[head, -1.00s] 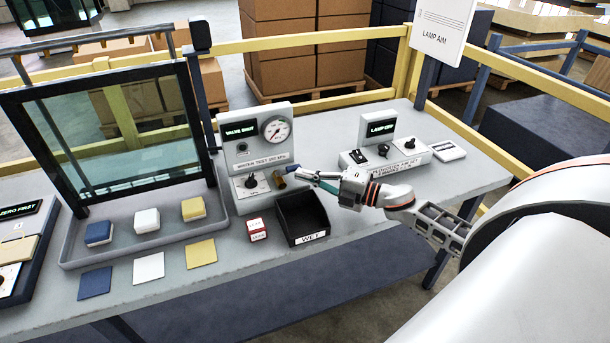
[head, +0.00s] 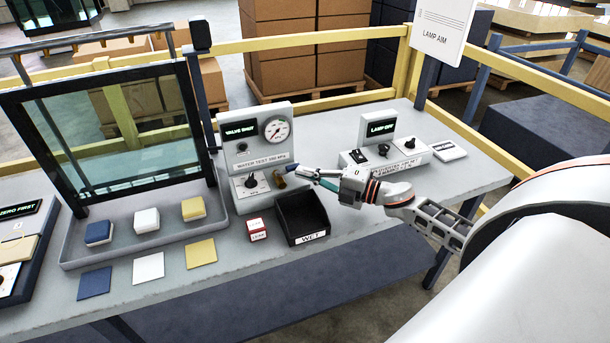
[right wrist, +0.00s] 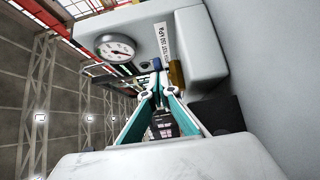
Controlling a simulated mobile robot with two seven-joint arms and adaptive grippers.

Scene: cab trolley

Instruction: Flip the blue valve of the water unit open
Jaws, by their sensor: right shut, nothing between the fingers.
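The water unit (head: 262,138) stands on the bench, with a "VALVE SHUT" display (head: 241,132), a round gauge and a black knob (head: 250,182) on its front. The small blue valve handle (head: 291,168) shows at its right side, by a brass spout (head: 279,182). The handle shows in the right wrist view (right wrist: 157,64) beside the brass spout (right wrist: 176,73). My right gripper (head: 302,173) is shut and empty, its fingertips close to the handle. I cannot tell whether they touch it. My left gripper is out of view.
A black bin marked "WET" (head: 326,230) stands below the right gripper, with a small red and white block (head: 257,230) beside it. The lamp unit (head: 410,160) stands to the right. A tray (head: 72,260) with coloured blocks and a framed glass pane are at left.

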